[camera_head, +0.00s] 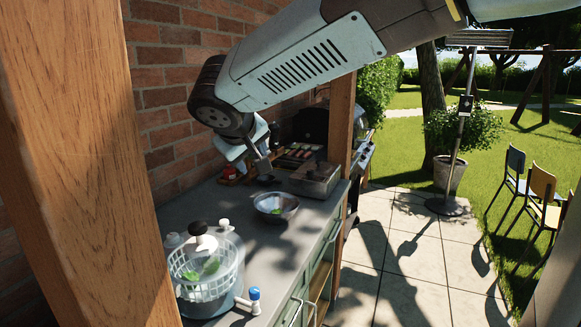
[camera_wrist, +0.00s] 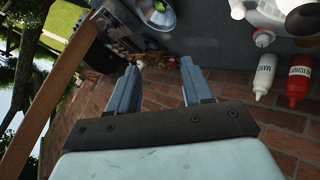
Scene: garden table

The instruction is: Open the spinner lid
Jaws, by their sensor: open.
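The salad spinner (camera_head: 205,275) stands on the near end of the grey counter in the head view. Green leaves show through its white slatted basket. A white dome with a black knob (camera_head: 198,228) sits at its top; the lid's edge is hard to make out. In the wrist view part of the spinner with its black knob (camera_wrist: 306,18) shows at the upper right corner, cut off. My gripper (camera_head: 262,165) is above the far part of the counter, well beyond the spinner and apart from it. In the wrist view my gripper (camera_wrist: 160,72) has its fingers wide apart with nothing between them.
A metal bowl (camera_head: 276,206) with something green stands mid-counter. A mayo bottle (camera_wrist: 264,76) and a ketchup bottle (camera_wrist: 299,80) stand by the brick wall (camera_head: 165,70). A blue-and-white piece (camera_head: 254,295) is beside the spinner. A wooden post (camera_head: 80,170) rises at the near left.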

